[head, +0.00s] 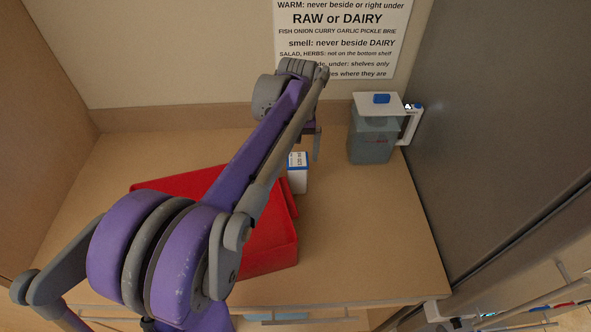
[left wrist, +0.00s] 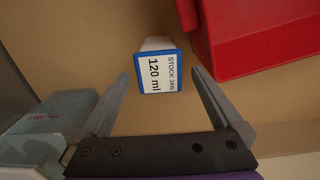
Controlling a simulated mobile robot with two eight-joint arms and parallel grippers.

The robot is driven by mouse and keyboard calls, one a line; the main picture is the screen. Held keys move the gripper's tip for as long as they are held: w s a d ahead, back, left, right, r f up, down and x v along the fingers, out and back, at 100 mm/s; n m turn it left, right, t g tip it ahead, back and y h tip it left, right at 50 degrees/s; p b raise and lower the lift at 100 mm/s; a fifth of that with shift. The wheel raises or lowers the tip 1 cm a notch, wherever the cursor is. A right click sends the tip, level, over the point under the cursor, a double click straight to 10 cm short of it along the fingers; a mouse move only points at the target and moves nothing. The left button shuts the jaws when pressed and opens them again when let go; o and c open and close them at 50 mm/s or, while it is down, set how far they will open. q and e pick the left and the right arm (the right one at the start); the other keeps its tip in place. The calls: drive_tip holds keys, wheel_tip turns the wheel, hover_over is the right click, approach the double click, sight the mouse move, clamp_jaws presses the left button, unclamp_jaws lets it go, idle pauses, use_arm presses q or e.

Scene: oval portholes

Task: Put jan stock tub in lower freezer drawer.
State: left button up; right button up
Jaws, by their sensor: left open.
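The stock tub (head: 298,180) is a small white tub with a blue-edged lid. It stands on the counter just right of the red crate. In the left wrist view the tub (left wrist: 158,74) shows its label, "STOCK JAN 120 ml". My left gripper (head: 312,142) is above the counter near the tub. In the left wrist view its two fingers (left wrist: 160,90) are spread wide, with the tub's lid between and beyond them. It holds nothing. My right gripper is not in view. I cannot make out the lower freezer drawer clearly.
The red crate (head: 270,240) is partly hidden by my left arm. A grey-blue pitcher (head: 372,140) with a white lid stands back right on the counter (head: 370,235). A tall grey panel (head: 500,120) rises at the right. A sign (head: 340,38) hangs on the back wall.

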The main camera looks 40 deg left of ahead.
sight(297, 177)
use_arm(q)
wheel_tip(297, 177, down, 4)
drive_tip(key=shift+s+d+f, duration=0.1)
drive_tip(key=shift+s+f, duration=0.05)
wheel_tip(297, 177, down, 5)
drive_tip(key=shift+f, duration=0.15)
clamp_jaws()
idle(0.6)
